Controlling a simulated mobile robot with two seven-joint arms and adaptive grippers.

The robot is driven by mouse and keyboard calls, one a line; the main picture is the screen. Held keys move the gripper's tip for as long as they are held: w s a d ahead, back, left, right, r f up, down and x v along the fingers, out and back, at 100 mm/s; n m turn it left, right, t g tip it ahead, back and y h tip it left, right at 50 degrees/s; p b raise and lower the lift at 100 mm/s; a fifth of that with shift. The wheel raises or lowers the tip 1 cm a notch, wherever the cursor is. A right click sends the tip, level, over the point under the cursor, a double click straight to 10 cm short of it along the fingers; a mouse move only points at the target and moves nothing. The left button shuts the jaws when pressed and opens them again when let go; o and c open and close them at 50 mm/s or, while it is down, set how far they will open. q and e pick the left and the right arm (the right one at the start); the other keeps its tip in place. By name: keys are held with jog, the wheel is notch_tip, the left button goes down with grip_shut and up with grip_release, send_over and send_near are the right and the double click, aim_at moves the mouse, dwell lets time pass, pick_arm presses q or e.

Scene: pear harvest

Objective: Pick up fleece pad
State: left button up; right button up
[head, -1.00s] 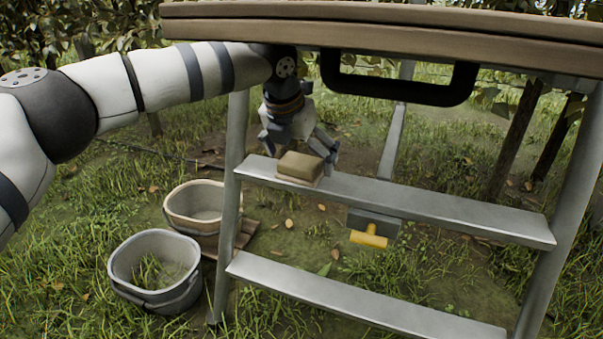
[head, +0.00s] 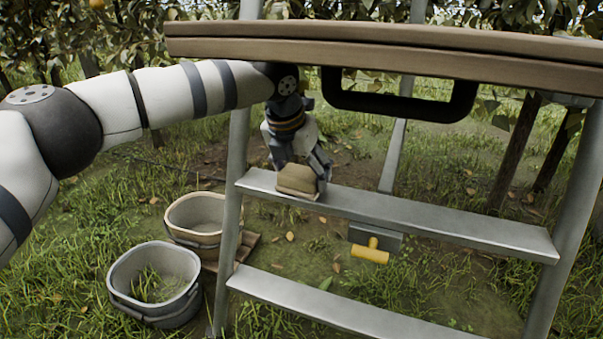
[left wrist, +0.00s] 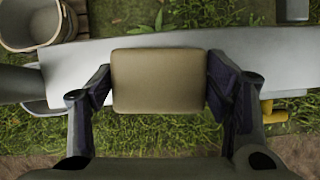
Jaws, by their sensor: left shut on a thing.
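The fleece pad (head: 297,179) is a tan, block-like cushion on the upper visible step (head: 420,217) of the metal ladder, near its left end. It also shows in the left wrist view (left wrist: 159,80), over the pale step. My left gripper (head: 298,172) reaches down from behind the step and is shut on the pad. In the left wrist view its two fingers (left wrist: 160,84) press the pad's left and right sides. I cannot tell whether the pad still touches the step. My right gripper is not in view.
A wooden top board (head: 400,47) with a black handle (head: 398,104) spans above. A yellow-handled tool (head: 370,252) is by the step. Two buckets, one tan (head: 196,216) and one grey (head: 155,283), stand on the left. A lower step (head: 340,306) runs below.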

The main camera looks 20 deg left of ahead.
pick_arm(q)
jog(key=s+a+p, duration=0.2)
jog(key=s+p, duration=0.2)
jog(key=s, duration=1.3)
jog(key=shift+s, duration=0.3)
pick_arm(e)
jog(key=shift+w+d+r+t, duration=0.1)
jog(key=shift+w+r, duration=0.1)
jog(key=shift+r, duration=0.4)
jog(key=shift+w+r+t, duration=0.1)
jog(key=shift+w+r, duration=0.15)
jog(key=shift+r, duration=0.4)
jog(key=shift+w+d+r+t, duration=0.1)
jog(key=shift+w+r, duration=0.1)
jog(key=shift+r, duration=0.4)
